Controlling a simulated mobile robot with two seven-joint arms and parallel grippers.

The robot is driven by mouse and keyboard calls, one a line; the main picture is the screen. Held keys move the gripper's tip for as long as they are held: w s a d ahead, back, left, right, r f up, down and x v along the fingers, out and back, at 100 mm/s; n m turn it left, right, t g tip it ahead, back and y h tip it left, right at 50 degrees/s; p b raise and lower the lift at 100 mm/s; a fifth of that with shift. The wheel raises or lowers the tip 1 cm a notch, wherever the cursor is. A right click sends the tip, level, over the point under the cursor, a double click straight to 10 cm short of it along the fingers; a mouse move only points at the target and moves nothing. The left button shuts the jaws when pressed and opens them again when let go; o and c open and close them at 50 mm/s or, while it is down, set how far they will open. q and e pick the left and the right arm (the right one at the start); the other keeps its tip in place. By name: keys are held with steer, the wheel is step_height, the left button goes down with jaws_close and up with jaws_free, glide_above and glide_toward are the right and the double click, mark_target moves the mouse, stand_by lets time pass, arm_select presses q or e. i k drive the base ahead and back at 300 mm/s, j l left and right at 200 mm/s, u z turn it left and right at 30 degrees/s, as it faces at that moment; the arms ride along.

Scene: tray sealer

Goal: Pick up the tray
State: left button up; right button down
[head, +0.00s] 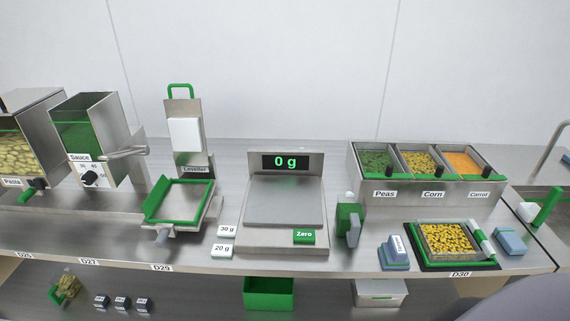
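A tray filled with yellow corn (424,252) sits on a dark mat with green edges (412,262) at the right front of the bench, above the D30 label. A green-and-white striped piece (482,240) lies along its right side. Another shallow metal tray-like pan with a green rim (160,221) is at the leveller (186,135) on the left; it looks empty. Neither of my grippers is in view. A grey rounded shape shows at the bottom right corner, possibly part of my body.
The scale (285,200) reads 0 g. Blue-grey blocks (396,252) (510,241) flank the corn tray. A grey-and-green upright piece (348,222) stands left of them. Peas, corn and carrot bins (425,190) stand behind. A green bin (268,294) is below the bench.

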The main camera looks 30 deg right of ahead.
mark_target(446, 240)
steer(key=z, duration=2.1)
steer(key=l+u, duration=0.15)
steer(key=u, duration=0.8)
steer(key=l+u, duration=0.7)
steer(key=k+l+u, duration=0.2)
steer(key=l, duration=0.15)
steer(key=k+l+u, duration=0.15)
steer(key=l, duration=0.2)
steer(key=k+l, duration=0.15)
steer(key=l, duration=0.2)
steer(key=k+l+u, duration=0.1)
steer(key=l, duration=0.25)
